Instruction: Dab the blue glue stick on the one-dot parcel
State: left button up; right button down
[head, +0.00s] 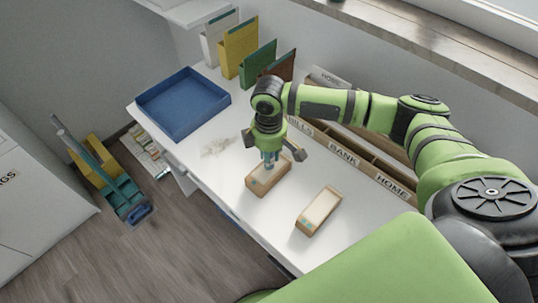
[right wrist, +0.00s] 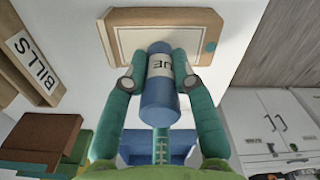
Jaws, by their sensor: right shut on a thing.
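My right gripper (head: 269,158) is shut on the blue glue stick (right wrist: 160,95), which has a white label reading "UE" in the right wrist view. The stick's far end is over a tan parcel (head: 262,181) with a pale top. In the right wrist view this parcel (right wrist: 120,20) shows one teal dot (right wrist: 209,47) near a corner. The stick's end overlaps the parcel's edge there; I cannot tell whether it touches. My left gripper is not in view.
A blue tray (head: 184,127) stands at the desk's left end, with upright coloured folders (head: 240,46) behind. A wooden sorter labelled BILLS, BANK and HOME (head: 343,154) runs along the back.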

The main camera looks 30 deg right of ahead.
jog(key=shift+f, duration=0.55)
dwell(0.7)
jog(key=shift+s+f+p, duration=0.2)
jog(key=shift+p, duration=0.1)
dwell(2.1)
notch_tip(320, 180, up, 2)
jog(key=shift+w+r+p, duration=0.1)
jog(key=shift+w+p, duration=0.05)
jog(key=shift+p, duration=1.05)
notch_tip(320, 180, up, 5)
jog(key=p, duration=0.6)
jog(key=shift+r, duration=0.15)
jog(key=shift+a, duration=0.1)
